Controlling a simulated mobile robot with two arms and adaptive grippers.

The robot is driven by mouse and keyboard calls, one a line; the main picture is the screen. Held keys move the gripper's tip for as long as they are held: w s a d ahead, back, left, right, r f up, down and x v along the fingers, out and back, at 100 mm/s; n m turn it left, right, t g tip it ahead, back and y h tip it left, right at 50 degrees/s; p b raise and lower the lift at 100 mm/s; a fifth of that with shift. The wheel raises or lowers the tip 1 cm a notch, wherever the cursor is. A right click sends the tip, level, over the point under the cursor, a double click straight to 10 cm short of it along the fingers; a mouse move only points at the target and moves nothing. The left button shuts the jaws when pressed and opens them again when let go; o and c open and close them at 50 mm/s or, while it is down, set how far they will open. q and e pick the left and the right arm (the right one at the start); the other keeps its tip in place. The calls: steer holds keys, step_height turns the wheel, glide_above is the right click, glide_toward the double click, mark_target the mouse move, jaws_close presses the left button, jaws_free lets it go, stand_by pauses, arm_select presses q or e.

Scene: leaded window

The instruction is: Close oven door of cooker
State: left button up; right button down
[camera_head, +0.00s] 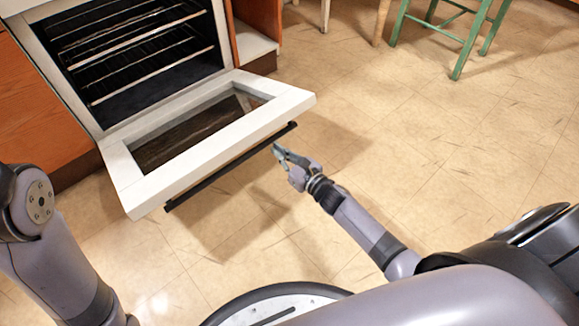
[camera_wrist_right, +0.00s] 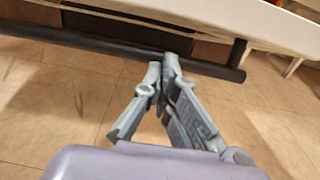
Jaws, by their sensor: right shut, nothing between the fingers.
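The cooker's oven door (camera_head: 278,98) is white with a glass pane and hangs open, folded down and roughly level, in the head view. Its black bar handle (camera_head: 232,167) runs along the outer edge. The oven cavity (camera_head: 140,50) with wire racks is exposed. My right gripper (camera_head: 279,149) is shut and empty, close to the right end of the handle. In the right wrist view the fingertips (camera_wrist_right: 163,62) come near the dark handle (camera_wrist_right: 100,45); I cannot tell whether they touch it. My left gripper is out of view; only part of that arm shows at the left.
Orange cabinets (camera_head: 35,110) flank the cooker. A green stool (camera_head: 468,45) and wooden chair legs (camera_head: 381,22) stand at the back right. The tan tiled floor (camera_head: 420,130) to the right of the door is clear.

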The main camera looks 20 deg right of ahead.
steer(key=shift+w+a+r, duration=0.1)
steer(key=shift+w+r, duration=0.05)
steer(key=shift+r, duration=0.55)
steer(key=shift+w+r, duration=0.15)
steer(key=shift+r, duration=0.5)
